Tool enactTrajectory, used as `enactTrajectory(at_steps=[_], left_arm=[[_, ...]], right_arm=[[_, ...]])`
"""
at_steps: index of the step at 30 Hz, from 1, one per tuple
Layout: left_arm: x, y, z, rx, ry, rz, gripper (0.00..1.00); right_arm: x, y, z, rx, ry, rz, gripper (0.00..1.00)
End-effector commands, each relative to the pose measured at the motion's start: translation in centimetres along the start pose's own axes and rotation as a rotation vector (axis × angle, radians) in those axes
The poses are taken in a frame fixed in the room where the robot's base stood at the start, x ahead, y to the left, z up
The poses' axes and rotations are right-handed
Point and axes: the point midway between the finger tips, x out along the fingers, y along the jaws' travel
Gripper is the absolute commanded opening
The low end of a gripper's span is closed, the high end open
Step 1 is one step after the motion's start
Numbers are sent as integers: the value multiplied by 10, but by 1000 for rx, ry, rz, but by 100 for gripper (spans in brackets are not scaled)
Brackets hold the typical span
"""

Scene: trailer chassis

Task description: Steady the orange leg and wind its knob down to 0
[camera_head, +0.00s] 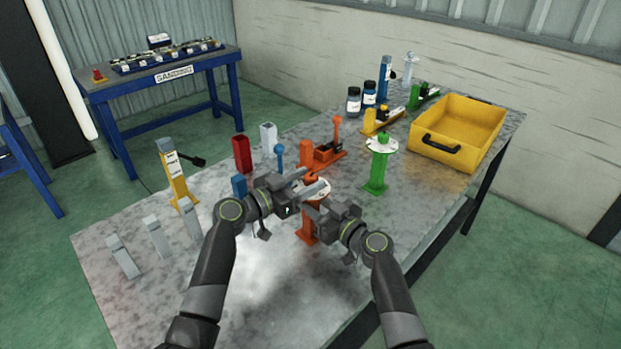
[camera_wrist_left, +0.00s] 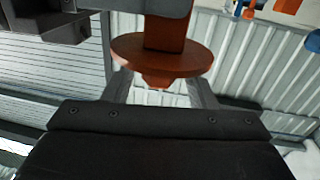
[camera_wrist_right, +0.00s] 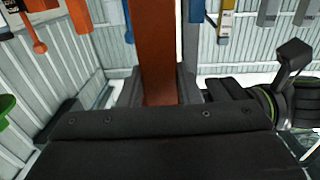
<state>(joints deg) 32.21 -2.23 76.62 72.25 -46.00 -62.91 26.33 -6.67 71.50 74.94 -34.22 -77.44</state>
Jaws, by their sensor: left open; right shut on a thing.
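The orange leg (camera_head: 305,232) stands upright near the middle of the bench, with a round pale dial (camera_head: 321,192) and an orange knob (camera_head: 311,176) on top. My right gripper (camera_head: 318,214) is shut on its post below the dial; the right wrist view shows the post (camera_wrist_right: 157,50) between the fingers. My left gripper (camera_head: 309,183) is open at the top of the leg. In the left wrist view its fingers stand either side of the knob (camera_wrist_left: 160,82), with gaps showing, below the disc (camera_wrist_left: 160,57). The dial's scale cannot be read.
A green leg (camera_head: 377,172) with its own dial stands to the right. An orange clamp unit (camera_head: 328,153), a blue-knobbed post (camera_head: 279,158) and a red block (camera_head: 242,154) stand behind. A yellow crate (camera_head: 457,130) is at back right.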

Motion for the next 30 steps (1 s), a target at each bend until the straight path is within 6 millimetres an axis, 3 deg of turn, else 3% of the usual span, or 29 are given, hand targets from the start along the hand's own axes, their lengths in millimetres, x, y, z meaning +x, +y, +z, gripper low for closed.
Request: enactTrajectory(at_steps=[6,15,24,30], left_arm=[[14,1,0,-1,-1,1,52],[15,1,0,0,0,1,51],[15,1,0,0,0,1,11],[15,1,1,-1,0,-22,8]], right_arm=[[0,0,0,0,0,1,0],[0,0,0,0,0,1,0],[0,0,0,0,0,1,0],[0,0,0,0,0,1,0]])
